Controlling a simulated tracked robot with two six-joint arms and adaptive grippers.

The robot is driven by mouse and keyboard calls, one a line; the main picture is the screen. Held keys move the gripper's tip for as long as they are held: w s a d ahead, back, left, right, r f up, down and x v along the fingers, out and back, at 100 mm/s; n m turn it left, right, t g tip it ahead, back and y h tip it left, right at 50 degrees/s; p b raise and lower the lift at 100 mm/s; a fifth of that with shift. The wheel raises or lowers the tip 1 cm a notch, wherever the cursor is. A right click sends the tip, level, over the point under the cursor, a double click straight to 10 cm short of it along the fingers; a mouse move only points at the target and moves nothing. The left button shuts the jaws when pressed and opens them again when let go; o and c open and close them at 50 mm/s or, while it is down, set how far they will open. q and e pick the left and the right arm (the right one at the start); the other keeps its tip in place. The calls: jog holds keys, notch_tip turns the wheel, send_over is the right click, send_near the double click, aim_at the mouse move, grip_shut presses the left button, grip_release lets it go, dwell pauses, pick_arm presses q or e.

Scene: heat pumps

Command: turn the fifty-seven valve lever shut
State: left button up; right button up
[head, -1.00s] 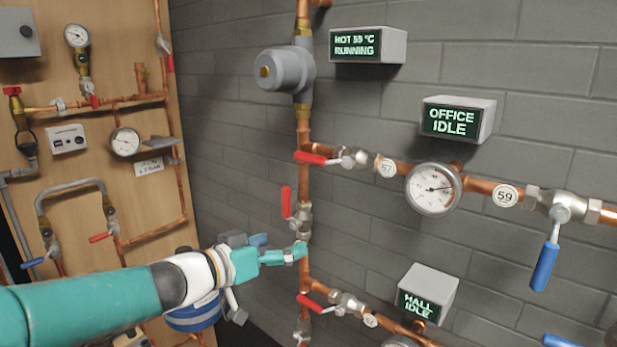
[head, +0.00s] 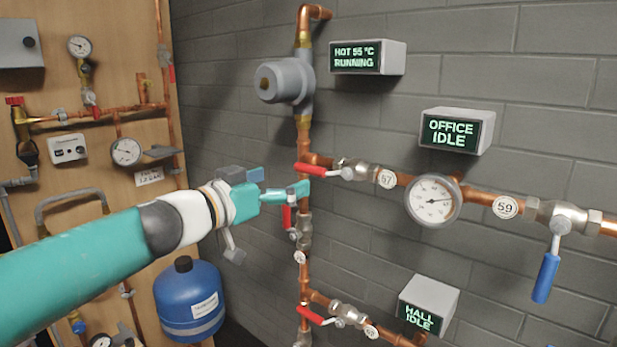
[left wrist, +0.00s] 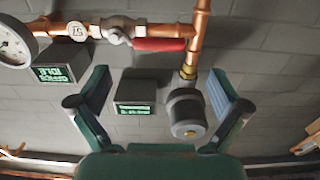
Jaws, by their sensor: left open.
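The fifty-seven valve (head: 352,170) is on the upper horizontal copper pipe, beside its round 57 tag (head: 387,178). Its red lever (head: 318,170) points left, lying along the pipe. In the left wrist view the same red lever (left wrist: 160,45) lies ahead of the fingers, near the top and right of the 57 tag (left wrist: 75,30). My left gripper (head: 280,182) is open and empty, just left of and slightly below the lever in the head view. In the left wrist view the gripper's fingers (left wrist: 159,80) are spread apart, with no contact on the lever visible. My right gripper is not in view.
Another red lever (head: 287,218) hangs on the vertical pipe, partly behind my left fingers. A pump (head: 287,77) sits above. A gauge (head: 433,200) and the blue 59 lever (head: 546,277) are to the right. A lower red lever (head: 310,315) is below.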

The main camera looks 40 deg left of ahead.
aim_at(307, 171)
pick_arm(q)
jog(key=w, duration=0.6)
jog(key=shift+w+d, duration=0.2)
jog(key=shift+d, duration=0.1)
